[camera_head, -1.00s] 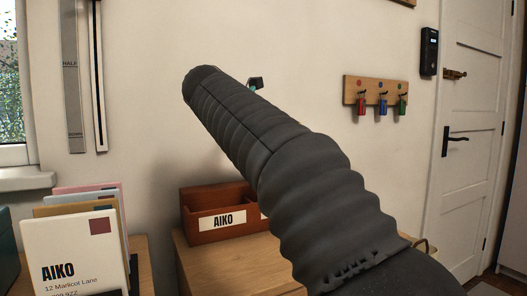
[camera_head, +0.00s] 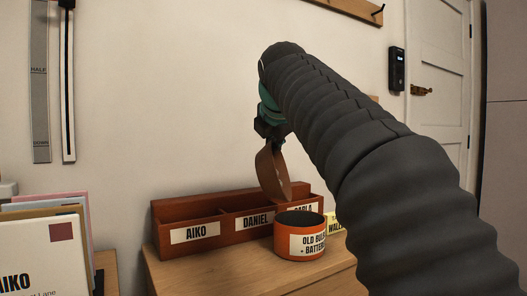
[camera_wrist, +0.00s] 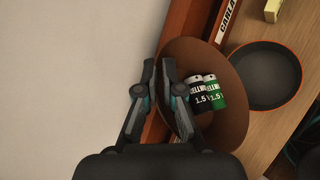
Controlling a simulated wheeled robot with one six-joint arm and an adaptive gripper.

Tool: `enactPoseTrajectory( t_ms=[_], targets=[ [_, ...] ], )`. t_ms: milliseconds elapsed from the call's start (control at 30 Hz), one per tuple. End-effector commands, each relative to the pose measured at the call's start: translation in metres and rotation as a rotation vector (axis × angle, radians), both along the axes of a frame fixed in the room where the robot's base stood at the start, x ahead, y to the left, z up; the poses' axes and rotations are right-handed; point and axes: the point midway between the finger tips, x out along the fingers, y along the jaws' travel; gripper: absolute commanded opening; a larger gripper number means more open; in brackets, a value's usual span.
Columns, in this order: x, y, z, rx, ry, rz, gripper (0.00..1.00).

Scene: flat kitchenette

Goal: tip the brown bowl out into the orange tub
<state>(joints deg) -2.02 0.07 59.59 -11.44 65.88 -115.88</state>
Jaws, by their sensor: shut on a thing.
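My gripper (camera_head: 270,132) is shut on the rim of the brown bowl (camera_head: 271,174). The bowl is held in the air, tilted steeply, just above and slightly left of the orange tub (camera_head: 287,245). In the wrist view, my gripper (camera_wrist: 165,95) pinches the near edge of the bowl (camera_wrist: 228,128). Two batteries (camera_wrist: 203,92) marked 1.5 lie in the bowl. The tub (camera_wrist: 299,73) is beside the bowl there; its dark inside looks empty. Its white label reads "OLD BUL... - BATTER...", partly cut off.
The tub stands on a wooden cabinet top (camera_head: 210,275). A reddish-brown sorter (camera_head: 172,216) with name labels stands behind it by the wall.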

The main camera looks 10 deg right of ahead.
Motion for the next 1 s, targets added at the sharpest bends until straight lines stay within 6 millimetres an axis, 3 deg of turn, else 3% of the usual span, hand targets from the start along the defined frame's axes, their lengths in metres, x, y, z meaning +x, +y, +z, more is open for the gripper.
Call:
enactPoseTrajectory(
  t_ms=[600, 1000],
  targets=[
    [-0.02, -0.049, -0.001, 0.365, -0.154, -0.004, 0.0],
    [-0.025, -0.061, 0.002, 0.478, -0.198, -0.001, 0.0]
  ],
)
